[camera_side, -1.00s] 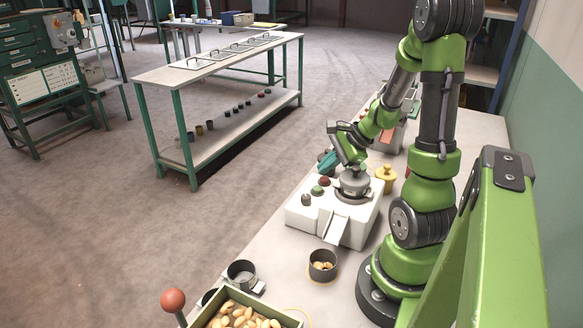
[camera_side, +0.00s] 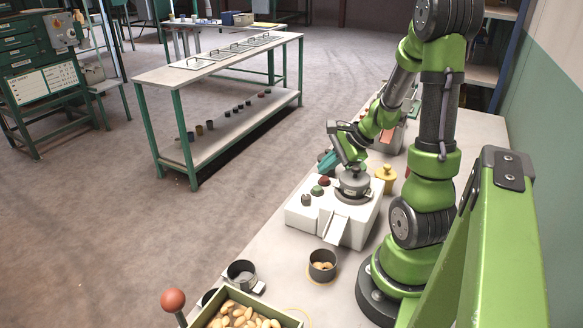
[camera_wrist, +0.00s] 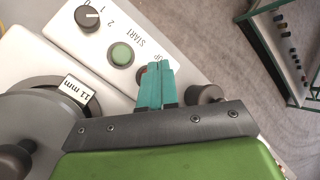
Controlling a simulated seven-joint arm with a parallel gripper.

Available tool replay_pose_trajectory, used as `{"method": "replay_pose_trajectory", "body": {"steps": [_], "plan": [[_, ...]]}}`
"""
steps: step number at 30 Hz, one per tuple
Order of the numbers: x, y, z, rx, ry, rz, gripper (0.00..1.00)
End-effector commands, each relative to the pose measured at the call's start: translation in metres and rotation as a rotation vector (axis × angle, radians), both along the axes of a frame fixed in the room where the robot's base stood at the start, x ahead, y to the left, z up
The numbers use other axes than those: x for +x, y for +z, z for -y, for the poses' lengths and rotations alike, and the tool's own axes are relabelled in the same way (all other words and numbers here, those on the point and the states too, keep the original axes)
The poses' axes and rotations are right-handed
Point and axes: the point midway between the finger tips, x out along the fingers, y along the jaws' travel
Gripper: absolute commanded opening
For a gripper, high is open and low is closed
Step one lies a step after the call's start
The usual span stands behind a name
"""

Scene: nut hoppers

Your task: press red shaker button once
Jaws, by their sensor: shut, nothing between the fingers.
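The red button (camera_side: 324,181) sits on the white box (camera_side: 333,228) in the side view, beside a green button (camera_side: 317,190). In the wrist view the green button (camera_wrist: 121,54) is marked START. A dark reddish edge (camera_wrist: 141,74), which looks like the red button, shows beside my teal fingertips; they hide the rest. My gripper (camera_wrist: 158,68) is shut and empty, its fingers together. In the side view my gripper (camera_side: 327,161) is just above and behind the red button. I cannot tell whether it touches the button.
A grey lidded bowl (camera_side: 353,182) stands on the box, near the arm. A yellow knobbed piece (camera_side: 386,178) stands behind.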

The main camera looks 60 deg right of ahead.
Motion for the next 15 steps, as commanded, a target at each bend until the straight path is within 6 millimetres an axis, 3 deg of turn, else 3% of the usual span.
{"method": "replay_pose_trajectory", "body": {"steps": [15], "plan": [[-0.0002, -0.0083, -0.0003, 0.002, 0.0, -0.001, 0.0]]}}
